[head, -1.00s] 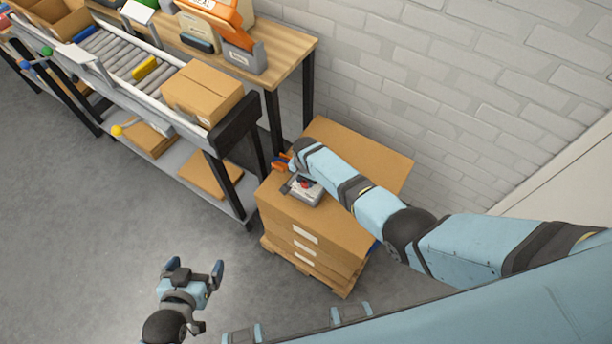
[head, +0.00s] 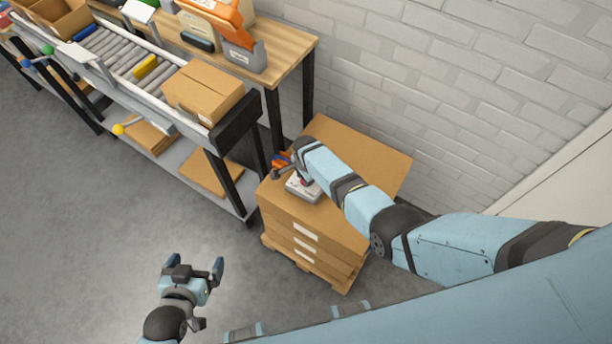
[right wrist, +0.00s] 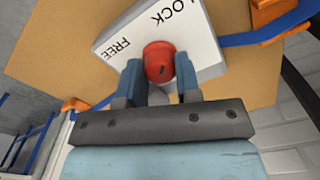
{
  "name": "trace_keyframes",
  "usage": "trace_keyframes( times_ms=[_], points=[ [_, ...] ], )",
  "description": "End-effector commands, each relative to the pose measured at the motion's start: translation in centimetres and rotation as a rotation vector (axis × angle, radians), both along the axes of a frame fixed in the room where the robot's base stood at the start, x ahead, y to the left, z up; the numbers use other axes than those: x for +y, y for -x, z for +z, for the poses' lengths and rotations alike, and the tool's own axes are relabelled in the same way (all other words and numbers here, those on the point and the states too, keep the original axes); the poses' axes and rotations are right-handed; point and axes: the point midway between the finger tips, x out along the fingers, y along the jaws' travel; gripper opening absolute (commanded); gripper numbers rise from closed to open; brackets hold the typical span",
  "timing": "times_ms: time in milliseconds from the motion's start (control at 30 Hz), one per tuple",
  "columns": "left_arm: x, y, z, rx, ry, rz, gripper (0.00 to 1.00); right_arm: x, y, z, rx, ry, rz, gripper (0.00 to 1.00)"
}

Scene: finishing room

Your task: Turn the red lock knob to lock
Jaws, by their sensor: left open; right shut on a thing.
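The red lock knob (right wrist: 159,62) sits on a pale plate (right wrist: 120,40) marked LOCK and FREE in the right wrist view. My right gripper (right wrist: 160,75) has its two blue fingers on either side of the knob and is shut on it. I cannot tell exactly which word the knob points to. In the head view the grey lock unit (head: 302,189) lies on top of the stacked cardboard, with the knob mostly hidden by my right arm. My left gripper (head: 195,266) is open and empty over the floor.
The cardboard stack (head: 325,225) stands on a pallet beside the brick wall (head: 450,80). A blue strap (right wrist: 235,40) with orange pieces runs by the lock plate. A roller conveyor with a carton (head: 205,92) stands to the left. Open floor lies around my left gripper.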

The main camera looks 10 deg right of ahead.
Motion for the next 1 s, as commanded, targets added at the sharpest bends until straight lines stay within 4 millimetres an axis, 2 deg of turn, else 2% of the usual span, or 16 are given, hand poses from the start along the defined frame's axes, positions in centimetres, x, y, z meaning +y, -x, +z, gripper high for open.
trace_keyframes(
  times_ms=[333,367,433,467,767,867,1000],
  points=[
    [0.0,-0.1,0.2,-0.004,0.001,0.0,1.0,-0.1,0.0,0.0,0.001,0.0,-0.002,0.07],
    [0.0,-0.1,0.2,-0.004,0.001,0.0,1.0,-0.1,0.0,0.0,0.001,0.001,-0.002,0.38],
    [0.0,-0.1,0.2,-0.004,0.001,0.0,1.0,0.0,0.0,0.0,0.001,0.001,-0.001,0.54],
    [0.0,-0.1,0.2,-0.004,0.001,0.0,1.0,0.0,0.0,0.0,0.001,0.0,-0.001,0.57],
    [0.0,0.0,0.3,-0.002,0.001,0.0,1.0,0.0,0.0,0.2,0.0,0.0,-0.001,0.57],
    [0.0,0.0,1.0,0.0,0.0,0.0,1.0,0.0,0.0,1.0,0.0,0.0,-0.001,0.57],
    [0.1,0.0,2.9,0.0,-0.004,0.002,1.0,0.0,0.0,3.2,0.0,0.001,0.0,0.57]
  ],
)
